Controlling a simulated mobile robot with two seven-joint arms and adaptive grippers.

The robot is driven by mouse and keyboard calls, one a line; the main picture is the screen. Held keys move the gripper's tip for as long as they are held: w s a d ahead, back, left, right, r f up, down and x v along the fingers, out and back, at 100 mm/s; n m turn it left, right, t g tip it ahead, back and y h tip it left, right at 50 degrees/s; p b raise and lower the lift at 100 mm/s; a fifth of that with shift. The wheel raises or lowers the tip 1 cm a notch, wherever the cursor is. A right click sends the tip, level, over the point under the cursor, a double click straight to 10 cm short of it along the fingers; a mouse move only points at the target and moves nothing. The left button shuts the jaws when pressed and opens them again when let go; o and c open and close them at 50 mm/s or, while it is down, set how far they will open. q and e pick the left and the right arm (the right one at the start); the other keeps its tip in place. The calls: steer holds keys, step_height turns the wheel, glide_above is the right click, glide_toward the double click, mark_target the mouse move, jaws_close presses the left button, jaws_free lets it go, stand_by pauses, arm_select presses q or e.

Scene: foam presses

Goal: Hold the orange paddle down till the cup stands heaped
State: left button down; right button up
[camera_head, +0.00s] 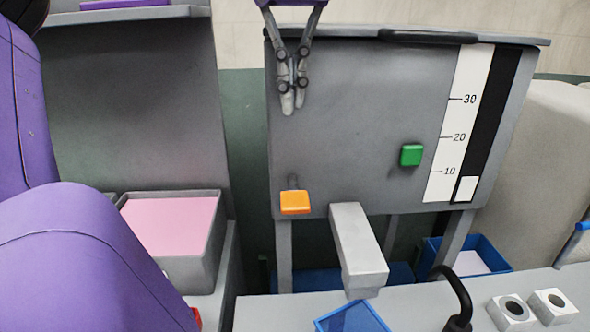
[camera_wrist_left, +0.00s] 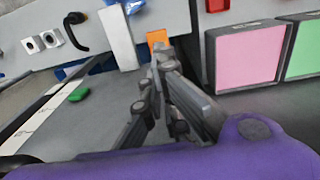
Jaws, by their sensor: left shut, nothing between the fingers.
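The orange paddle (camera_head: 296,202) juts from the lower left of the grey press panel (camera_head: 350,120). It also shows in the left wrist view (camera_wrist_left: 157,38), just beyond my fingertips. My left gripper (camera_head: 288,110) is shut and empty, in front of the panel's upper left, above the paddle in the picture. In the left wrist view its fingers (camera_wrist_left: 160,52) are together. A grey spout (camera_head: 358,250) slopes down from the panel. A blue, see-through cup (camera_head: 352,318) is below its end, cut off by the picture's bottom edge; no heap shows in it. My right gripper is not in view.
A green button (camera_head: 411,155) sits right of the paddle. The scale (camera_head: 460,125) reads 10 to 30, with a short white block (camera_head: 467,189) low in its black strip. A pink-filled bin (camera_head: 170,225) stands left. A black hooked handle (camera_head: 457,300) stands right of the cup.

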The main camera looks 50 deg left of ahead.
arm_select(q)
steer(key=shift+s+d, duration=0.15)
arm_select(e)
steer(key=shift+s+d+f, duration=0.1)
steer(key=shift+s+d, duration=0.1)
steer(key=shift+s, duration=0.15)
arm_select(q)
steer(key=p, duration=0.3)
glide_toward(293, 198)
step_height(293, 198, down, 6)
steer(key=shift+s+r, duration=0.1)
steer(key=shift+r, duration=0.15)
steer(key=shift+f, duration=0.65)
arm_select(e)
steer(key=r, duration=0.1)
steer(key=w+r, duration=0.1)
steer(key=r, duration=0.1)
